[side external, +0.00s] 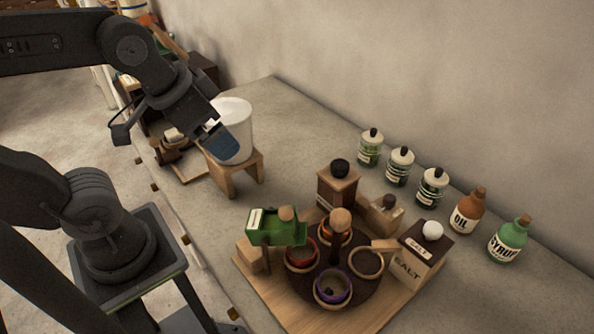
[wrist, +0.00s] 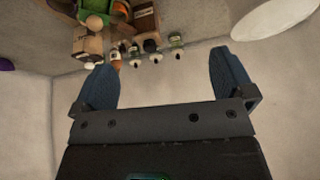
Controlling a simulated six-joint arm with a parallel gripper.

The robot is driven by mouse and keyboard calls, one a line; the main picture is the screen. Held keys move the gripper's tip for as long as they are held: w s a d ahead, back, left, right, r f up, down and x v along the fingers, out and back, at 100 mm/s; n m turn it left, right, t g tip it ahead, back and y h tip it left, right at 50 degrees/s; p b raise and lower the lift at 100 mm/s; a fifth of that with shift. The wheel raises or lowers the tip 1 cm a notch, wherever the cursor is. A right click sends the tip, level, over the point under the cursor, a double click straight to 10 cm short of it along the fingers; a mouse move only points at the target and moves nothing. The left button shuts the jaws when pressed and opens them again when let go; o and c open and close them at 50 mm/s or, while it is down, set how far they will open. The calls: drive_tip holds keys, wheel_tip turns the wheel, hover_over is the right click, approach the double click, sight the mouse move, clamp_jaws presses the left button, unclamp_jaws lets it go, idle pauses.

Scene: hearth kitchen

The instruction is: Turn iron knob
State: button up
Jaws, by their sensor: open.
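A wooden box (side external: 338,186) with a round black knob (side external: 340,168) on top stands at the back of the wooden board. The black knob looks like the iron knob, though I cannot tell its material. My gripper (side external: 222,143) is open and empty, with blue fingers in front of the white bucket as seen from the side, well left of the box and apart from it. The wrist view shows both fingers spread (wrist: 163,68) with nothing between them. There the spice board's things appear small near the top left, and I cannot pick out the knob.
The white bucket (side external: 236,122) stands on a wooden stool (side external: 240,180). The wooden board (side external: 258,284) holds a dark round tray with several bowls, a green box (side external: 276,229) and a salt box (side external: 414,258). Jars, an oil bottle (side external: 466,212) and a syrup bottle (side external: 509,240) line the wall.

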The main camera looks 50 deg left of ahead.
drive_tip(key=shift+s+f+n, duration=0.1)
drive_tip(key=shift+s+n, duration=0.1)
drive_tip(key=shift+n, duration=0.2)
drive_tip(key=shift+c, duration=0.7)
drive_tip(key=shift+w+n, duration=0.15)
drive_tip(key=shift+n, duration=0.15)
drive_tip(key=shift+c, duration=0.6)
drive_tip(key=w+r+n+g, duration=0.1)
drive_tip(key=w+n, duration=0.1)
drive_tip(key=w, duration=0.1)
drive_tip(key=w+r+n+g+h, duration=0.1)
drive_tip(key=w+n, duration=0.2)
drive_tip(key=w, duration=0.1)
drive_tip(key=w+d+r+n+g, duration=0.1)
drive_tip(key=w+n, duration=0.1)
drive_tip(key=w, duration=0.2)
drive_tip(key=shift+w+h, duration=0.25)
drive_tip(key=shift+h, duration=0.15)
drive_tip(key=c, duration=0.3)
drive_tip(key=n+g+h, duration=0.3)
drive_tip(key=n, duration=0.5)
approach(340, 163)
drive_tip(key=d+v, duration=0.1)
drive_tip(key=v, duration=0.4)
drive_tip(key=x, duration=1.3)
drive_tip(key=shift+a+f, duration=0.3)
drive_tip(key=shift+f, duration=0.15)
drive_tip(key=c, duration=0.9)
